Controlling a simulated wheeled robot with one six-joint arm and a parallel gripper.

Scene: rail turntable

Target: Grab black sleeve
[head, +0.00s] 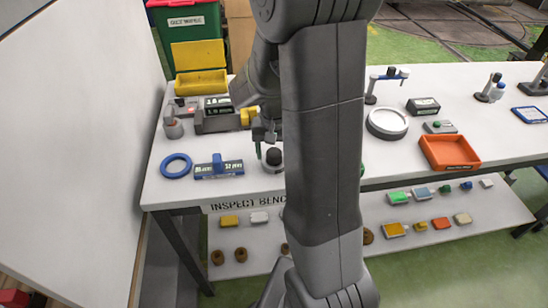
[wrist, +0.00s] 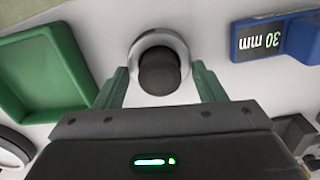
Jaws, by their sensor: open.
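The black sleeve (wrist: 158,76) is a short dark cylinder standing in a round grey base (wrist: 180,45) in the wrist view. In the head view the black sleeve (head: 273,156) stands on the white bench, just left of my arm. My gripper (wrist: 160,67) is open, with one green finger on each side of the sleeve in the picture and gaps between. In the head view my gripper (head: 264,132) hangs over the bench close above the sleeve. Whether the fingertips reach down to the sleeve's height I cannot tell.
A blue 30 mm block (wrist: 268,40) and a green tray (wrist: 45,75) flank the sleeve in the wrist view. On the bench are a blue ring (head: 176,166), a round white dish (head: 388,122) and an orange tray (head: 450,152). My arm hides the bench's middle.

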